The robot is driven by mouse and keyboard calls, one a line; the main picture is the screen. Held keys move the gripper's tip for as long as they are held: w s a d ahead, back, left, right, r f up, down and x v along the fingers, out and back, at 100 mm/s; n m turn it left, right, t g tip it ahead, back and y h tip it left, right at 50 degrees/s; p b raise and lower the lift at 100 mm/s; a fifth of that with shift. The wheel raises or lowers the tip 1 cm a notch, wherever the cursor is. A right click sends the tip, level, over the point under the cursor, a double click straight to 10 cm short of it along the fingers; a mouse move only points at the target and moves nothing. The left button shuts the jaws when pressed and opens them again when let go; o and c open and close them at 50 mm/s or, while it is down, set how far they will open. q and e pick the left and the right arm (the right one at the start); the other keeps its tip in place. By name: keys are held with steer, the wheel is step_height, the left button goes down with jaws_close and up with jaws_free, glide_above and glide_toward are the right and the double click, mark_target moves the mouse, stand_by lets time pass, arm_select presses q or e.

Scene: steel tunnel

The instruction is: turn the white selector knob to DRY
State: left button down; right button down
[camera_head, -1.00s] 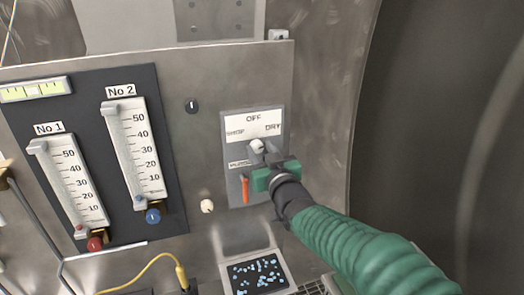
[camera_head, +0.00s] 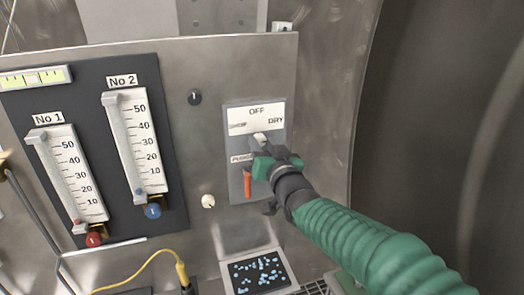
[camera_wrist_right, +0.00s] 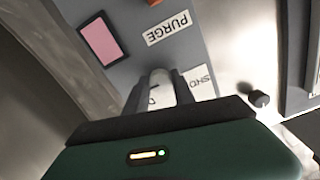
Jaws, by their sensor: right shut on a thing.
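My right gripper (camera_head: 261,148) is shut on the knob, coming from the lower right. In the right wrist view the pale knob (camera_wrist_right: 160,88) shows between the two fingers (camera_wrist_right: 158,95) of the gripper. The gripper hides part of the knob, and I cannot tell which mark it points to. My left gripper is not in view.
An orange lever (camera_head: 247,184) hangs just below the knob, close to my right gripper, by a PURGE label (camera_head: 241,158). A small black knob (camera_head: 195,97) and a round white knob (camera_head: 208,201) are to the left. Two flow gauges (camera_head: 136,145) stand further left.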

steer(key=m+b, duration=0.2)
steer(key=m, duration=0.1)
steer(key=shift+d+r, duration=0.1)
steer(key=shift+r+m+b, duration=0.15)
steer(key=shift+m+b, duration=0.5)
steer(key=shift+m, duration=0.65)
steer(key=shift+r, duration=0.1)
steer(key=c, duration=1.4)
jaws_free()
steer(key=o, duration=0.3)
steer(key=shift+o, duration=0.2)
steer(key=shift+f, duration=0.25)
